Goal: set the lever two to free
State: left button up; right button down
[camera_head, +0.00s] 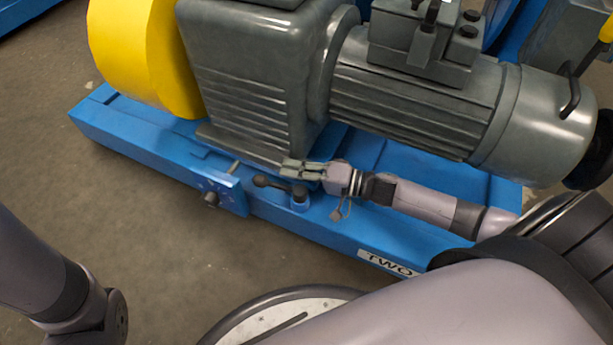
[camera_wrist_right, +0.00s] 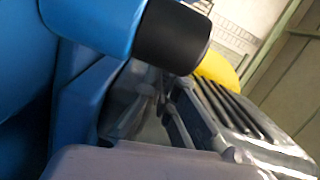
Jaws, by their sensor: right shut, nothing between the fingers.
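The knob points to the left. The base bears a "TWO" label (camera_head: 388,263). My right gripper (camera_head: 288,169) is shut and empty, just behind the lever, its fingers pointing left. Whether it touches the lever I cannot tell. In the right wrist view a blue cylinder with a black end (camera_wrist_right: 172,36) is close to the camera. My left gripper is out of view.
A grey motor (camera_head: 420,95) and gearbox (camera_head: 250,85) stand on the blue base (camera_head: 130,125) close behind my right gripper, with a yellow guard (camera_head: 140,50) at the left. A blue plate with a bolt (camera_head: 222,190) stands left of the lever. The floor in front is clear.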

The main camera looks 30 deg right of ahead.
jog(key=shift+b+x, duration=0.65)
jog(key=shift+x, duration=1.1)
jog(key=shift+r, duration=0.15)
jog(key=shift+a+r+n+g+y+p, duration=0.1)
jog(key=shift+a+n+g+y+p, duration=0.35)
jog(key=shift+n+g+y+p, duration=0.4)
jog(key=shift+s+a+n+g+y+p, duration=0.4)
jog(key=shift+a+n+g, duration=0.2)
jog(key=shift+g, duration=0.35)
jog(key=shift+f, duration=0.25)
jog(key=shift+d, duration=0.1)
